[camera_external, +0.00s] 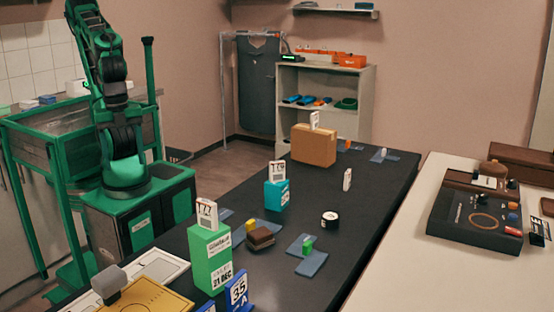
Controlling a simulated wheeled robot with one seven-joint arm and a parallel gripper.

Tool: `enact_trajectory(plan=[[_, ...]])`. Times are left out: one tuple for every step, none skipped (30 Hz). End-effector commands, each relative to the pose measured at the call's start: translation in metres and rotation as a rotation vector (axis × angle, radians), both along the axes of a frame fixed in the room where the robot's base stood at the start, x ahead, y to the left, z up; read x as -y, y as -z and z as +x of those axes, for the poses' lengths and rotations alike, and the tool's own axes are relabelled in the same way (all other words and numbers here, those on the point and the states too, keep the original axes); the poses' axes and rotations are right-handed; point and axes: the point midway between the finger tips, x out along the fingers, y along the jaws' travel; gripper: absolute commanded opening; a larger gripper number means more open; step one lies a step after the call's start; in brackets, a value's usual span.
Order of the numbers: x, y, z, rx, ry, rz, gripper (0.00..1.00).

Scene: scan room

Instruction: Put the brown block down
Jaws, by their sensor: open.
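A small dark brown block (260,238) rests on the long black table (350,215), next to a small yellow piece (250,225) and by a blue-grey mat (268,227). It seems to have a darker lower part, too small to make out. My arm rises at the left and is folded upward, away from the brown block. Its end runs to the top edge of the picture, and I cannot see my gripper. Nothing touches the brown block from above.
A green box (209,258), a teal box (277,195) and a cardboard box (313,146) carry white tags. A black-and-white roll (329,218) and a blue mat with a green piece (307,245) lie nearby. A white counter (400,270) stands right.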

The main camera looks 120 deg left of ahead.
Motion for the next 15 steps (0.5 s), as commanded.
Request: enact_trajectory(plan=[[-0.0010, -0.0011, -0.0022, -0.001, 0.016, 0.005, 0.67], [-0.0014, -0.0013, -0.0029, -0.003, 0.020, 0.007, 0.67], [-0.0017, -0.0014, -0.0032, -0.004, 0.022, 0.008, 0.67], [-0.0017, -0.0013, -0.0032, -0.004, 0.022, 0.008, 0.67], [-0.0016, -0.0013, -0.0031, -0.004, 0.021, 0.008, 0.67], [-0.0016, -0.0012, -0.0030, -0.004, 0.021, 0.007, 0.67], [-0.0016, -0.0011, -0.0030, -0.004, 0.020, 0.007, 0.67], [-0.0015, -0.0011, -0.0029, -0.004, 0.020, 0.007, 0.67], [-0.0015, -0.0011, -0.0029, -0.004, 0.020, 0.007, 0.67], [-0.0015, -0.0010, -0.0029, -0.004, 0.019, 0.007, 0.67], [-0.0015, -0.0010, -0.0028, -0.004, 0.019, 0.007, 0.67], [-0.0016, -0.0010, -0.0028, -0.004, 0.019, 0.007, 0.67], [-0.0014, -0.0011, -0.0024, -0.005, 0.019, 0.006, 0.67], [-0.0011, -0.0013, -0.0012, -0.004, 0.018, 0.005, 0.67], [-0.0002, -0.0021, 0.0019, -0.004, 0.017, 0.002, 0.67]])
